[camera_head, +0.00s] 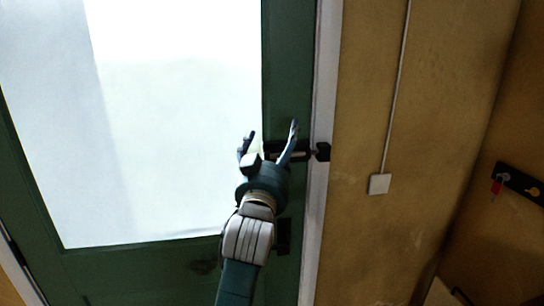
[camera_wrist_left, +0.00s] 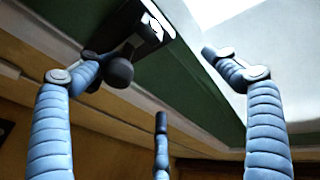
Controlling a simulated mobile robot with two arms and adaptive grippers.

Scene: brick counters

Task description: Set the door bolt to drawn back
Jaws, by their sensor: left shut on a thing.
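The black door bolt (camera_head: 302,155) is mounted on the green door's right stile, partly hidden behind my left gripper. A black keeper (camera_head: 322,151) sits on the pale door frame beside it. The bolt's bar appears to reach towards the keeper, but I cannot tell how far in it is. My left gripper (camera_head: 269,135) is at the bolt, its fingers spread around it. In the left wrist view the gripper (camera_wrist_left: 155,70) has one finger against the bolt's round dark knob (camera_wrist_left: 120,72), under the bolt's plate (camera_wrist_left: 128,28). The other fingers appear apart from the knob. My right gripper is not in view.
The green door (camera_head: 150,260) has a large bright glass pane (camera_head: 170,130). A dark fitting (camera_head: 284,236) sits lower on the stile. On the brown wall are a switch box (camera_head: 379,184) with a cable and a dark key rack (camera_head: 520,184) with a red-tagged key.

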